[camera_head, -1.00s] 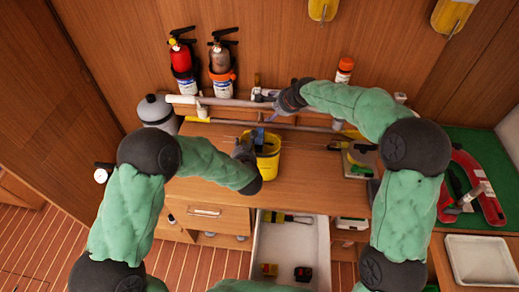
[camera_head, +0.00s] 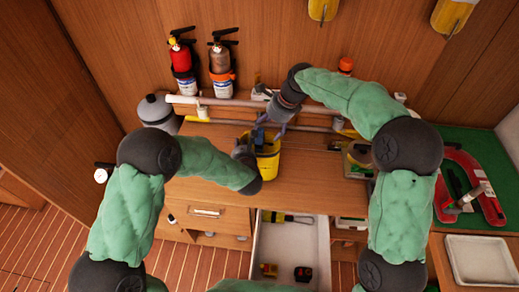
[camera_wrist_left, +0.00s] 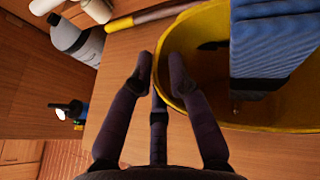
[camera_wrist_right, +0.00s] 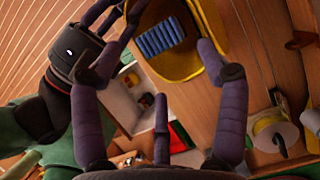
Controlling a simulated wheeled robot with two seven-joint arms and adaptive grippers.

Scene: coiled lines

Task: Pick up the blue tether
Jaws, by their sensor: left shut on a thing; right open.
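The blue tether (camera_head: 259,137) is a ribbed, folded bundle standing up inside the yellow bucket (camera_head: 269,166). The tether is large in the left wrist view (camera_wrist_left: 268,45), rising above the rim, and shows in the right wrist view (camera_wrist_right: 160,38). My left gripper (camera_head: 247,149) is shut on the bucket's near-left rim, one finger on each side of it (camera_wrist_left: 160,70). My right gripper (camera_head: 268,128) is open above the bucket, pointing down. In the right wrist view its spread fingers (camera_wrist_right: 158,60) lie around the tether's direction without visible contact.
A rail (camera_head: 225,101) runs along the wall behind the bucket. A grey bottle (camera_head: 156,111) stands left. A yellow-flanged spool (camera_wrist_right: 275,134) sits to the right. An open white drawer (camera_head: 290,243) is below the worktop. Worktop in front of the bucket is clear.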

